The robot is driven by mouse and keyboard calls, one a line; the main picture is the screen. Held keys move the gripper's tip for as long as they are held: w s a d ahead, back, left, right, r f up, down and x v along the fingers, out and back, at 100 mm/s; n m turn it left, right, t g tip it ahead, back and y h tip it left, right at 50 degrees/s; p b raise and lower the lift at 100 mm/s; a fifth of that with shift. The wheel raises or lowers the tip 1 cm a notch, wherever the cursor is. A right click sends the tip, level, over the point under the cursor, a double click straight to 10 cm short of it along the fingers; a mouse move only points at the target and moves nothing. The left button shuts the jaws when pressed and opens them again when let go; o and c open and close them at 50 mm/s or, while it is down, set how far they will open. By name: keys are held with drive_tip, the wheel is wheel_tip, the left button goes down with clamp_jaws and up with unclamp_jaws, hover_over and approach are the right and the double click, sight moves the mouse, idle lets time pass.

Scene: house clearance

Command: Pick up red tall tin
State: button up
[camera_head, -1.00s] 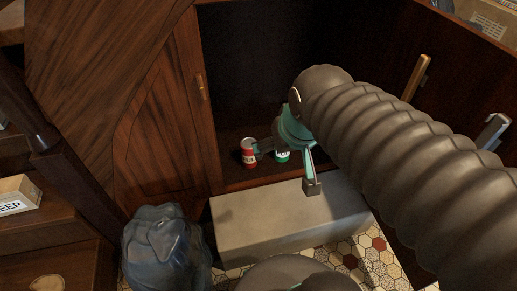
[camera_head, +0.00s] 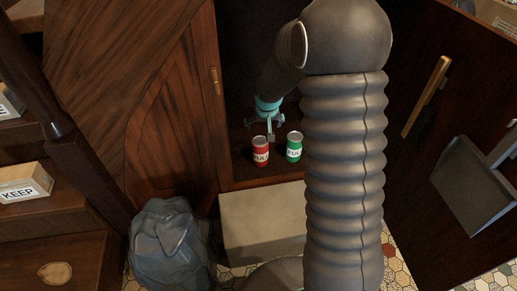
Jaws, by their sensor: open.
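The red tall tin (camera_head: 260,151) stands upright on the dark floor of the open cupboard, near its front edge. It has a white label and a pale metal top. My gripper (camera_head: 268,132) is open, with its fingers spread, just behind and above the red tin in the picture. One finger hangs close to the tin's upper right; I cannot tell whether it touches. Nothing shows between the fingers.
A green tin (camera_head: 294,147) stands upright just right of the red one. A pale block (camera_head: 262,222) lies before the cupboard, with a grey-blue bag (camera_head: 167,245) to its left. A KEEP box (camera_head: 25,182) sits on the left step. A dustpan-like grey object (camera_head: 474,184) is at right.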

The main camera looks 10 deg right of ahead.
sight(260, 140)
drive_tip(key=x, duration=1.2)
drive_tip(key=shift+w+a+f, duration=0.1)
drive_tip(key=shift+w+f, duration=0.05)
drive_tip(key=shift+f, duration=0.1)
drive_tip(key=shift+s+x, duration=0.2)
drive_tip(key=shift+x, duration=1.3)
drive_tip(key=shift+s+x, duration=0.15)
drive_tip(key=shift+x, duration=1.35)
drive_tip(key=shift+f, duration=0.1)
drive_tip(key=shift+c, duration=0.3)
clamp_jaws()
wheel_tip(260, 140, up, 9)
drive_tip(key=shift+w, duration=0.1)
drive_tip(key=shift+r, duration=0.3)
drive_tip(key=shift+s+r, duration=0.15)
drive_tip(key=shift+s, duration=0.3)
drive_tip(key=s+b, duration=0.5)
drive_tip(key=s, duration=1.4)
